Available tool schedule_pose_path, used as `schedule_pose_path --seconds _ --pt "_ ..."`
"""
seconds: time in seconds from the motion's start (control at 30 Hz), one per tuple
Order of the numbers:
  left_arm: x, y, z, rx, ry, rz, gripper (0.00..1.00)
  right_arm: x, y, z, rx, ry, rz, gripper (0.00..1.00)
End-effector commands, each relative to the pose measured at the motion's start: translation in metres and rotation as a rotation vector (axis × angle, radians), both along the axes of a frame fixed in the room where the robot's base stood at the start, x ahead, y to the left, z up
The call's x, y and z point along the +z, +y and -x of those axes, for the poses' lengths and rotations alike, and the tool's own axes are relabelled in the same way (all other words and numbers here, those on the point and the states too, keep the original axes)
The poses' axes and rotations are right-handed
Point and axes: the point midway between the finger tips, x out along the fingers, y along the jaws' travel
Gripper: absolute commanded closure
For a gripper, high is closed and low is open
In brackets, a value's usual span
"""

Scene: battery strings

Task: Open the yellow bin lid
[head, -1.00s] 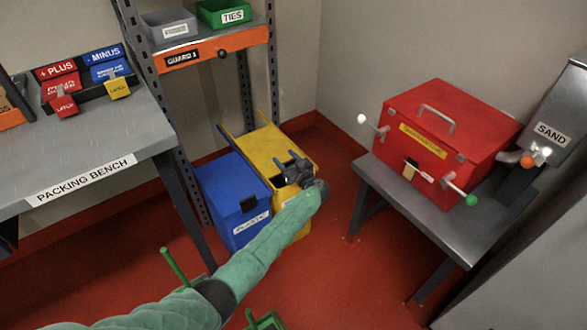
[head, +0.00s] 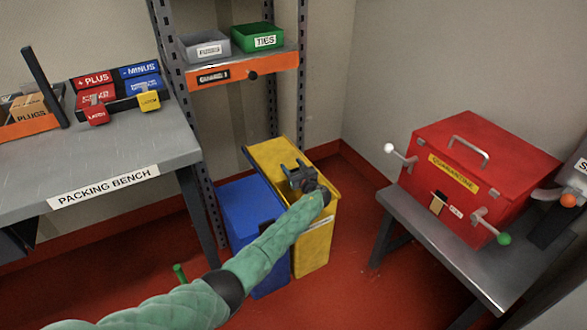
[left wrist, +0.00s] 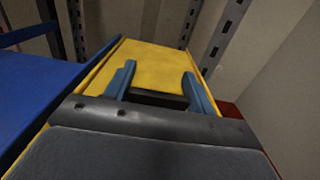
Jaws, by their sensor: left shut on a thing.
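The yellow bin (head: 316,240) stands on the red floor beside the shelf rack, with its yellow lid (head: 275,155) on top. My left gripper (head: 296,172) is at the front part of the lid. In the left wrist view its two blue-grey fingers (left wrist: 160,90) are closed on a black handle (left wrist: 158,99) on the yellow lid, which fills the area beyond them. My arm and gripper hide part of the lid and the bin's front. I cannot tell whether there is a gap under the lid. My right gripper is not in view.
A blue bin (head: 247,212) stands close against the yellow bin's left side. The rack upright (head: 202,190) and shelf (head: 250,66) are behind and left. A packing bench (head: 150,155) is at left. A red box (head: 480,165) sits on a grey table at right. Floor between is clear.

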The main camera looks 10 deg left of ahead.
Motion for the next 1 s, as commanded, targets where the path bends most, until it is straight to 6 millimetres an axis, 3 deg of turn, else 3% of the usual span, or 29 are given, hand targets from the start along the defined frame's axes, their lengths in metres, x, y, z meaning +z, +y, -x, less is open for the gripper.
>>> schedule_pose_path --seconds 0.03,0.1,0.13,0.47,1.0 --pt "0.0 0.0 0.0 0.0 0.001 0.001 0.4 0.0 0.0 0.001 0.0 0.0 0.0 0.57" --pt "0.0 0.0 0.0 0.0 0.0 0.0 0.26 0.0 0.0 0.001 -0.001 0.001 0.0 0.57" --pt "0.0 0.0 0.0 0.0 0.0 0.0 0.24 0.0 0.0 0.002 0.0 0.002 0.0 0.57" --pt "0.0 -0.002 0.003 -0.001 0.0 0.0 0.24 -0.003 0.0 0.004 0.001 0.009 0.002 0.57" --pt "-0.001 -0.043 0.058 -0.001 0.0 0.001 0.24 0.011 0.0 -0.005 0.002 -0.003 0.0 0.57"
